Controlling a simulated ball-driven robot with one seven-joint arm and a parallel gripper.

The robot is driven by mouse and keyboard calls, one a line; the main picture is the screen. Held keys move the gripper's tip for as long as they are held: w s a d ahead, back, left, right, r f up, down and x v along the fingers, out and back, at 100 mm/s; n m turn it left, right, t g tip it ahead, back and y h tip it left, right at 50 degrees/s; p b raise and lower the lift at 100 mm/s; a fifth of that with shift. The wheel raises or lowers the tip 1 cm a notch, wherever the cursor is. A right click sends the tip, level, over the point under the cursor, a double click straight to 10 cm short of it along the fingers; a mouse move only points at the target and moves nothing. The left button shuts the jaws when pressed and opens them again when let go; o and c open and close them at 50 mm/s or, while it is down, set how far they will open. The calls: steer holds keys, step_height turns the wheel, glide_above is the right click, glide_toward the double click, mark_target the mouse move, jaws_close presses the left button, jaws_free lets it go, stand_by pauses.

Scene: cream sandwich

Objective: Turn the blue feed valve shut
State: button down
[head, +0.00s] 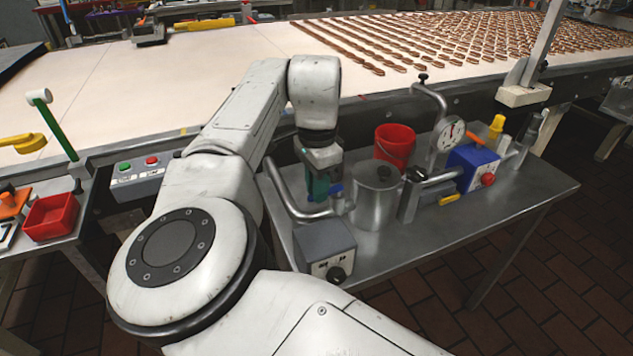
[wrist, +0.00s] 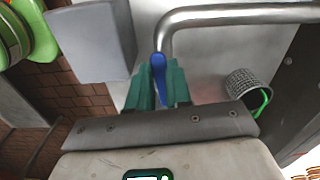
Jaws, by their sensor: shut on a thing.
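The blue feed valve (wrist: 159,72) is a small blue lever beside a bent steel pipe (wrist: 240,14) in the wrist view. My gripper (wrist: 157,82), with teal fingers, is shut on the blue lever, one finger on each side of it. In the head view my gripper (head: 319,186) points down at the left part of the steel side table, and a bit of the blue valve (head: 337,187) shows at its right side. The fingers hide most of the valve there. The valve's exact angle to the pipe is hard to tell.
A grey box with a black knob (head: 325,245) stands just in front. A steel pot (head: 372,208) and a red bucket (head: 394,145) stand close on the right, then a dial gauge (head: 449,133) and a blue box (head: 472,167). The cream conveyor (head: 240,70) runs behind.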

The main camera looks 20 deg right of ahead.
mark_target(334, 191)
steer(key=s+n+p, duration=0.1)
steer(key=n+p, duration=0.2)
steer(key=p, duration=0.1)
steer(key=s+d+n+p, duration=0.1)
steer(key=n+p, duration=0.2)
steer(key=p, duration=0.1)
steer(key=s+d+n+p, duration=0.1)
steer(key=n+p, duration=0.1)
steer(key=p, duration=0.3)
steer(key=shift+s+r+n, duration=0.25)
steer(key=shift+r+n, duration=0.1)
steer(key=shift+n, duration=0.05)
steer(key=d+n+p, duration=0.1)
steer(key=n+p, duration=0.1)
steer(key=p, duration=0.1)
steer(key=d+n+p, duration=0.1)
steer(key=n+p, duration=0.2)
steer(key=s+n+p, duration=0.1)
steer(key=n+p, duration=0.1)
steer(key=n, duration=0.1)
steer(key=shift+d+f+p, duration=0.3)
steer(key=shift+d+p, duration=0.1)
steer(key=c, duration=1)
jaws_free()
steer(key=shift+c, duration=0.2)
